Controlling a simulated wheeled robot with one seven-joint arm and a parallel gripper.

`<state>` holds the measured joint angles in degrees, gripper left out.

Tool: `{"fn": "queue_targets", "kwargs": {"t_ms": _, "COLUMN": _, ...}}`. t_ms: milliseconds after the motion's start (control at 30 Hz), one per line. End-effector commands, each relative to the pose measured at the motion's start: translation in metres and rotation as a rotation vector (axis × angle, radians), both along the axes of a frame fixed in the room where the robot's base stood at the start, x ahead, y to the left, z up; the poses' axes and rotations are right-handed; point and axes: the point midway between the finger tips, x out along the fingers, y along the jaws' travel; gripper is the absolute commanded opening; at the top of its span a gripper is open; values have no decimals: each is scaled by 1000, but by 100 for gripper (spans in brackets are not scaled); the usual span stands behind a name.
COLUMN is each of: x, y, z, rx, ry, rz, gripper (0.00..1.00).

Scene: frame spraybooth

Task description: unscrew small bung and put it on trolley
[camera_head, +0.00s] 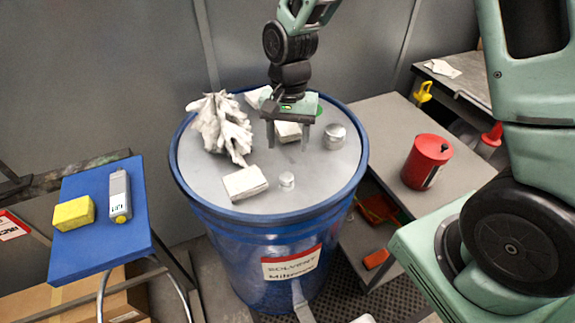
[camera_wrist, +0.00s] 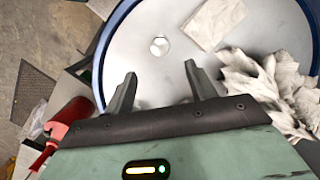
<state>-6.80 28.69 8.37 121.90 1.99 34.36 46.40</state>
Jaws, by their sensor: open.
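The small bung (camera_head: 287,181) is a short pale metal cap on the grey top of the blue drum (camera_head: 199,207), near its front. It also shows in the wrist view (camera_wrist: 159,46), just beyond my fingertips. A larger metal bung (camera_head: 334,136) sits at the drum top's right. My gripper (camera_head: 288,131) points down over the back half of the drum top, open and empty, behind and apart from the small bung. In the wrist view my gripper (camera_wrist: 160,72) shows spread fingers. The grey trolley (camera_head: 372,118) with a lower shelf stands right of the drum.
White crumpled gloves or rags (camera_head: 220,125) and a white block (camera_head: 245,182) lie on the drum top, with another pale block behind my fingers. A red can (camera_head: 426,162) stands on the trolley, whose back left is bare. A blue stool (camera_head: 85,250) stands left.

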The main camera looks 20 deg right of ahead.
Motion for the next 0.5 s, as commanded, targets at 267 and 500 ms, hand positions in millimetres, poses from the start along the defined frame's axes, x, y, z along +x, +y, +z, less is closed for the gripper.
{"fn": "queue_targets", "kwargs": {"t_ms": 267, "x": -7, "y": 4, "z": -52, "rx": 0, "ry": 6, "rz": 1, "gripper": 56}}
{"fn": "queue_targets", "kwargs": {"t_ms": 500, "x": -9, "y": 6, "z": -84, "rx": 0, "ry": 1, "rz": 0, "gripper": 56}}
